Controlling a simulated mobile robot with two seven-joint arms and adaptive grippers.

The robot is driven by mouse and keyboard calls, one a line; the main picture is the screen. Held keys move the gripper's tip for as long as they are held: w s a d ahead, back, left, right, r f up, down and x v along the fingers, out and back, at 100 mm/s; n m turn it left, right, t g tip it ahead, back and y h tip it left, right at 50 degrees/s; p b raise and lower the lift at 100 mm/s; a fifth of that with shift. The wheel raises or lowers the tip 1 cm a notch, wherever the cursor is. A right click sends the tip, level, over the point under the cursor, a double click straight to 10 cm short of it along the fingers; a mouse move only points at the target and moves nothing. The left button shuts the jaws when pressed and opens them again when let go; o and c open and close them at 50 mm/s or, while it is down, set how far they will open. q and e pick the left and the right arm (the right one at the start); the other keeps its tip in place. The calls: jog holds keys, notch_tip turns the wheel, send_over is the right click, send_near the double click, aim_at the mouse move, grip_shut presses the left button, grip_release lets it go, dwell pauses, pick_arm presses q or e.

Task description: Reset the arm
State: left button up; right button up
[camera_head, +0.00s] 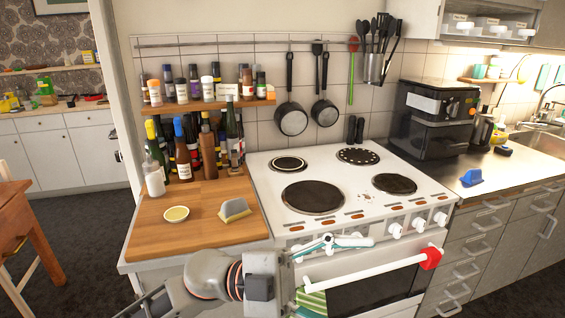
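My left arm comes in from the bottom left, its grey wrist crossing in front of the counter's front edge. At its end a slim white and teal part, which looks like my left gripper (345,242), lies in front of the cooker's control panel, above the oven door handle (365,271). I cannot tell whether its fingers are open or shut, or whether it touches the cooker. No object is clearly seen in it. My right gripper is not in view.
The white cooker (345,190) has several dark hotplates. A red thing (431,258) sits at the handle's right end; a green striped cloth (312,302) hangs below its left end. A wooden board (195,230) holds a sponge-like block (234,210) and small dish (176,214).

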pick_arm(q)
jog(key=w+a+f+n+t+h, duration=0.1)
jog(key=w+a+f+n+t, duration=0.2)
jog(key=w+n+t, duration=0.35)
jog(key=w+a+f+n+t, duration=0.35)
jog(key=n+t, duration=0.35)
jog(key=t, duration=0.4)
jog(key=w+a+f+n+t+y, duration=0.4)
jog(key=a+f+n+t+y, duration=0.2)
jog(key=a+f+n+y, duration=0.45)
jog(key=s+a+f+n+g+y, duration=0.1)
jog(key=s+a+f, duration=0.3)
jog(key=f, duration=0.6)
jog(key=s+a+f+n+g+y, duration=0.1)
jog(key=s+a+f+g+y, duration=0.2)
jog(key=s+f, duration=0.4)
jog(key=s+a+f+n+g+y, duration=0.1)
jog(key=s+a+f+y, duration=0.3)
jog(key=f, duration=0.9)
jog(key=s+a+g, duration=0.1)
jog(key=s+a, duration=0.1)
jog(key=shift+a+f+n+g, duration=0.25)
jog(key=shift+a+n+g, duration=0.1)
jog(key=shift+n, duration=0.05)
